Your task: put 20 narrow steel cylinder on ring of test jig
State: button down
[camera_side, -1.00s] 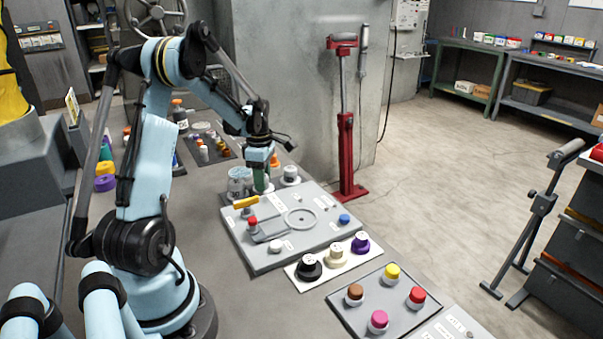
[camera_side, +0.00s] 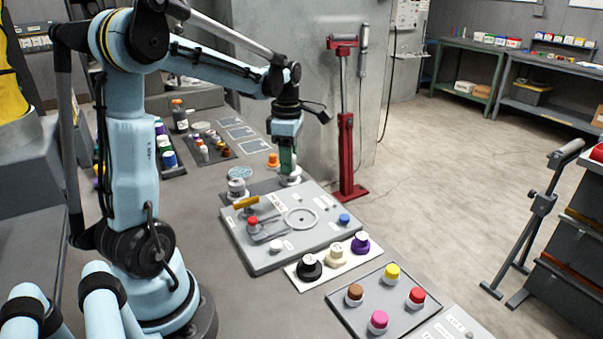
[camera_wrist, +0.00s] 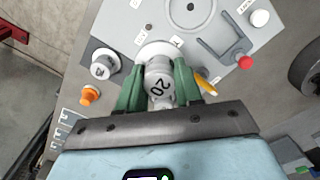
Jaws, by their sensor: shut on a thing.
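My gripper (camera_side: 287,168) has green fingers, which also show in the wrist view (camera_wrist: 159,88). They are shut on a steel cylinder marked 20 (camera_wrist: 160,84). A pale round disc (camera_wrist: 155,49) shows just beyond the cylinder; I cannot tell whether it is part of it. The test jig (camera_side: 262,262) is a grey plate in front of my gripper. Its pale ring (camera_side: 302,230) lies flat and looks empty. The jig also fills the top of the wrist view (camera_wrist: 225,25). My gripper is behind the ring, at the jig's back edge. In the side view the fingers hide most of the cylinder.
The jig carries a yellow handle (camera_side: 246,202), a red knob (camera_side: 253,221) and a blue knob (camera_side: 344,219). A silver weight (camera_side: 237,187) stands behind its left corner. An orange piece (camera_side: 273,160) is behind my gripper. A red stand (camera_side: 346,150) rises to the right.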

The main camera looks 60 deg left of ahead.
jog(key=shift+s+d+f, duration=0.15)
jog(key=shift+d+f, duration=1.6)
jog(key=shift+f, duration=0.2)
jog(key=shift+s+d+f, duration=0.15)
jog(key=shift+d+f, duration=1.6)
jog(key=shift+f, duration=0.2)
jog(key=shift+f, duration=0.6)
jog(key=c, duration=0.7)
grip_release()
jog(key=o, duration=0.5)
